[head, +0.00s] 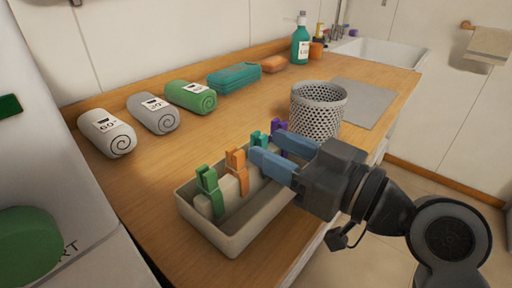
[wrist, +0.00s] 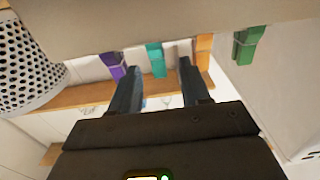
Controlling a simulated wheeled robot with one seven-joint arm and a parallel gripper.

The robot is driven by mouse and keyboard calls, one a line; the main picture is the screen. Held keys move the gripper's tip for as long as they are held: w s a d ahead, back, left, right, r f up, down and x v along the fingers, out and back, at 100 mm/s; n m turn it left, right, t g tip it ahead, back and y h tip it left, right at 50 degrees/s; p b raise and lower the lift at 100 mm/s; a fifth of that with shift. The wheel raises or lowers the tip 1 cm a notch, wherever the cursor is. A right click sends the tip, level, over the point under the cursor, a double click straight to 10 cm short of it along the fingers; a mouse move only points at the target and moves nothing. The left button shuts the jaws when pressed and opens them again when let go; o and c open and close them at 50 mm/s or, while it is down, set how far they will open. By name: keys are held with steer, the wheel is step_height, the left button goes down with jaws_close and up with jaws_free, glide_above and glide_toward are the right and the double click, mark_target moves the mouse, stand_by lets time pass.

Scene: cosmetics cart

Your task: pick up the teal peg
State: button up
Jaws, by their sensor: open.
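The teal peg (head: 259,138) stands in a row of pegs in the beige tray (head: 232,243), partly hidden behind my gripper in the head view. My gripper (head: 266,149) is open, its two blue fingers reaching over the tray from the right. In the wrist view the teal peg (wrist: 155,59) appears between the lines of my two fingers (wrist: 159,70), just beyond their tips. The frames do not show contact.
A purple peg (head: 279,126) and an orange peg (head: 237,163) flank the teal one; a green peg (head: 209,190) is nearest. A perforated basket (head: 318,108) stands behind. Rolled towels (head: 190,97) line the back; the middle counter is clear.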

mark_target(265, 140)
steer(key=x, duration=0.2)
steer(key=r+x, duration=0.1)
steer(key=x, duration=0.1)
steer(key=shift+w+a+p, duration=0.1)
steer(key=shift+w+p, duration=0.05)
steer(key=shift+p, duration=0.25)
steer(key=shift+w+a+f, duration=0.1)
steer(key=shift+w+a, duration=0.3)
steer(key=shift+a, duration=0.1)
steer(key=shift+c, duration=0.2)
jaws_close()
